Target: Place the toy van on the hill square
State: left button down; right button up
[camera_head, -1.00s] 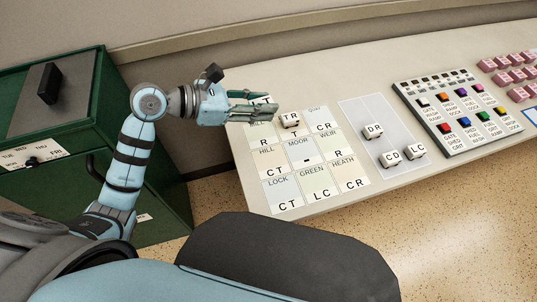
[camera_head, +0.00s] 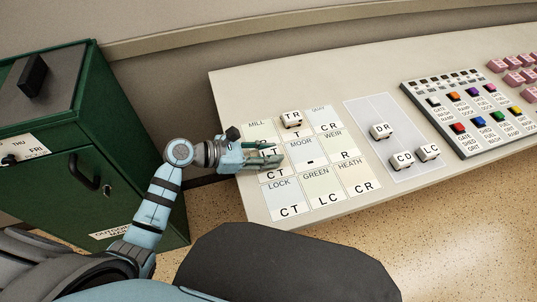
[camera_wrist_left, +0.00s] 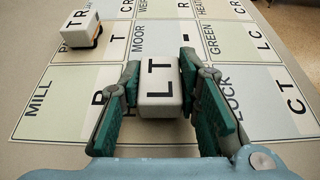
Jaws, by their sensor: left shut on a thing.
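The toy van (camera_wrist_left: 160,92), a small white block-like body marked LT, is between the fingers of my left gripper (camera_head: 275,158) in the left wrist view. The gripper is shut on it. In the head view the fingers mostly hide the van. The hill square (camera_head: 284,175) is in the left column of the lettered board, between the mill and lock squares, and my gripper is over it. Its CT marking shows just below the fingers. I cannot tell whether the van touches the square. My right gripper is not in view.
A white van marked TR (camera_head: 291,119) stands on the board's top row. Vans marked DR (camera_head: 381,131), CD (camera_head: 402,160) and LC (camera_head: 428,153) stand on a pale panel to the right. A button panel (camera_head: 470,110) lies beyond. A green cabinet (camera_head: 60,130) stands left.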

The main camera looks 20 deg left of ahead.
pick_arm(q)
jog(key=c, duration=1.5)
grip_release()
jog(key=shift+f, duration=0.1)
jog(key=shift+c, duration=0.2)
jog(key=o, duration=0.3)
jog(key=shift+o, duration=0.2)
jog(key=shift+s+a+r, duration=0.1)
jog(key=shift+a+r, duration=0.05)
jog(key=shift+r, duration=0.1)
jog(key=p+v, duration=0.2)
jog(key=v, duration=0.9)
jog(key=shift+s+a+r, duration=0.15)
jog(key=shift+r, duration=0.05)
